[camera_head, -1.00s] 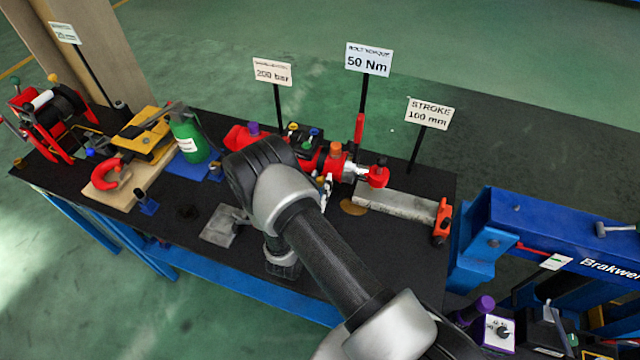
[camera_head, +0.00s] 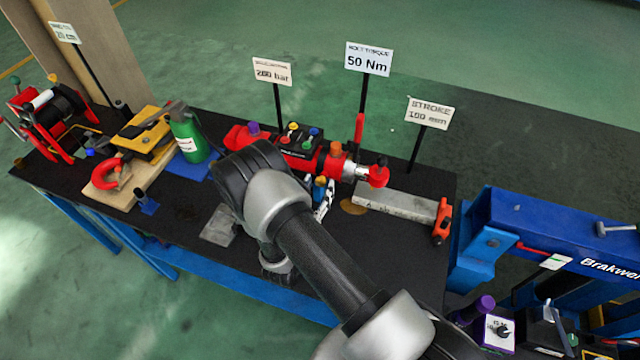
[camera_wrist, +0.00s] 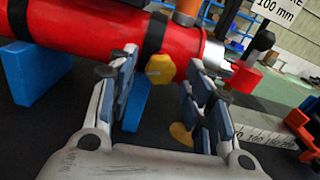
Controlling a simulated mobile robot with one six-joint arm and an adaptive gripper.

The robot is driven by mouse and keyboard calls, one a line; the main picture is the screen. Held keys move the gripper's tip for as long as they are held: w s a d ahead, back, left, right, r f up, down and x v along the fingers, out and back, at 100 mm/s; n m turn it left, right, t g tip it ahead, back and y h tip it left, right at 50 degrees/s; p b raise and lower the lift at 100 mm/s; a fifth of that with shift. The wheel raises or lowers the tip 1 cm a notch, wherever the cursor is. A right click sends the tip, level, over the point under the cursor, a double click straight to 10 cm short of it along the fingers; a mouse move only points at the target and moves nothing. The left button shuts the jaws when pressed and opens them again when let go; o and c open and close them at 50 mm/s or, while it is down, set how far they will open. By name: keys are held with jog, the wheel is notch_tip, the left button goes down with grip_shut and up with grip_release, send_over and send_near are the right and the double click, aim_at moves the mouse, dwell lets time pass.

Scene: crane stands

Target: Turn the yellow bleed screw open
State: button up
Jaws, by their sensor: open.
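The yellow bleed screw (camera_wrist: 160,69) is a small lobed knob on the near side of a red cylinder (camera_wrist: 110,28) in the wrist view. My gripper (camera_wrist: 160,85) is open, with its two blue-padded fingers to the left and right of the knob. The knob shows in the gap between the fingertips, and I cannot tell whether either finger touches it. In the head view the yellow knob (camera_head: 321,182) is small, beside the fingers of my gripper (camera_head: 322,196). The red cylinder also shows there (camera_head: 335,165), partly hidden by my arm.
Blue supports (camera_wrist: 38,78) hold the cylinder. An orange knob (camera_head: 336,149) and a valve block with coloured levers (camera_head: 300,140) stand close by. A grey bar (camera_head: 400,206) lies to the right. A green bottle (camera_head: 190,140) and a red shackle (camera_head: 106,174) are to the left.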

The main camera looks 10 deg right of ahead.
jog(key=v, duration=1)
